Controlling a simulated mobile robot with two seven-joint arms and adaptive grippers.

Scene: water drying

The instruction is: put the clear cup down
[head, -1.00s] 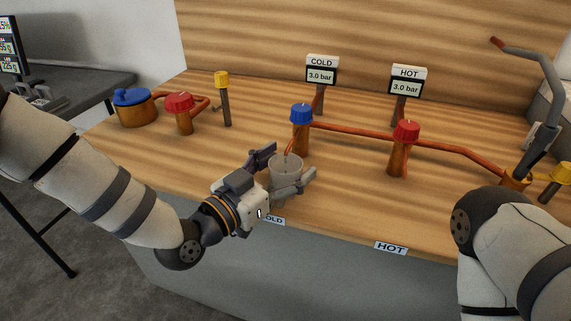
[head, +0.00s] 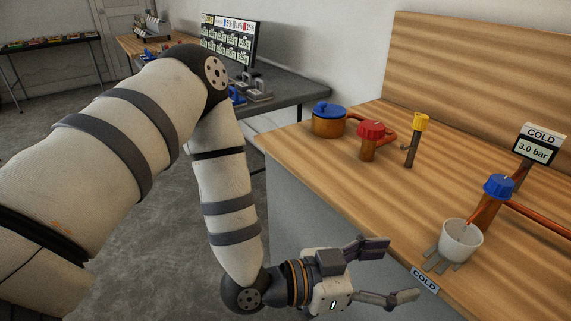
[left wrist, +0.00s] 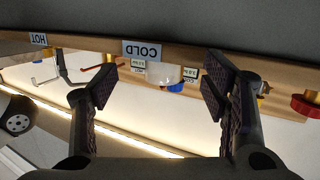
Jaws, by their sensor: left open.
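The clear cup (head: 461,240) stands upright on a small grey pronged rest at the front edge of the wooden counter, beneath the blue-knobbed cold tap (head: 498,188). A thin stream or spout end reaches down into its mouth. My left gripper (head: 402,272) is open and empty, to the left of the cup and apart from it, off the counter's front edge. In the left wrist view, which is upside down, the cup (left wrist: 164,73) shows beyond and between the two spread fingers. My right gripper is in neither view now.
A COLD label (head: 424,281) is on the front edge.

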